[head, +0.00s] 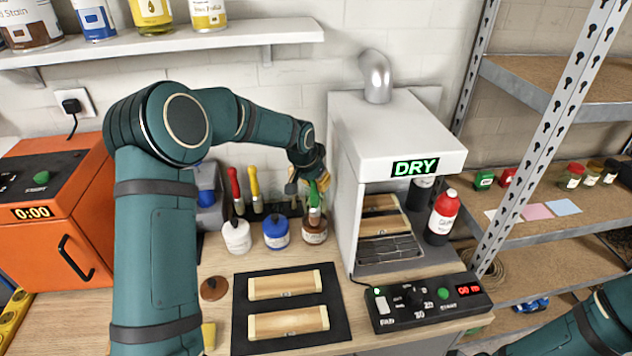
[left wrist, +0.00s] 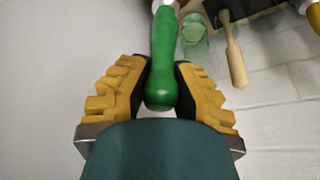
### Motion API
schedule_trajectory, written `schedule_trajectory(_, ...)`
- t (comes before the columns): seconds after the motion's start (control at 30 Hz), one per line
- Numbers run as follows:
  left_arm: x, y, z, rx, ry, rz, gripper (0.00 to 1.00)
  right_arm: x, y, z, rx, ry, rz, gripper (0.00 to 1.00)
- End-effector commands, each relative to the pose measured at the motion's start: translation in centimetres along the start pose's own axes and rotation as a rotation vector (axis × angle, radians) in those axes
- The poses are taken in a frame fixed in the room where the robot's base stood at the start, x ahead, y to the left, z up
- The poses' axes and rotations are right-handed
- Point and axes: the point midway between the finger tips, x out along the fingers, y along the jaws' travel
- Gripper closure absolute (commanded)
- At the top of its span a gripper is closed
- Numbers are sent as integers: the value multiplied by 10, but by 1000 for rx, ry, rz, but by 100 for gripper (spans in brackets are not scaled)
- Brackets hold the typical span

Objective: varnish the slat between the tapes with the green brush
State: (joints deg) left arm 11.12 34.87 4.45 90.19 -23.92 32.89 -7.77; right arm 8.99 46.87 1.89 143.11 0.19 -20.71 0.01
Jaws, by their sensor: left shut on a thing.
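My left gripper (head: 308,182) is shut on the handle of the green brush (head: 316,196). The left wrist view shows the green handle (left wrist: 163,60) between the yellow fingers (left wrist: 160,85). The brush points down at a brown-varnish jar (head: 314,232); I cannot tell whether its bristles are inside. Two pale wooden slats, an upper one (head: 285,284) and a lower one (head: 288,322), lie on a black mat (head: 240,340). Their ends look lighter, like tape. My right gripper is out of view; only part of its arm shows at the lower right.
A white jar (head: 237,238) and a blue jar (head: 276,234) stand left of the brown jar, near red (head: 235,188) and yellow (head: 254,184) brush handles. A white drying box (head: 345,150) marked DRY holds wooden pieces. A control panel (head: 428,302) sits before it.

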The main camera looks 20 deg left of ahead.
Motion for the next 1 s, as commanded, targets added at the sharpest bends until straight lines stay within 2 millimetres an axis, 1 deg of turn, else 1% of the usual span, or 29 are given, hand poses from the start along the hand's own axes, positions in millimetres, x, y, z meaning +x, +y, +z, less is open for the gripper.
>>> schedule_trajectory(0.1,1,0,1,0,-4,1,100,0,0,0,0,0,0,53)
schedule_trajectory(0.23,-5,0,-1,0,-4,1,100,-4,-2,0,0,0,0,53)
schedule_trajectory(1.0,-57,0,-24,0,0,0,100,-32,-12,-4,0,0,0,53)
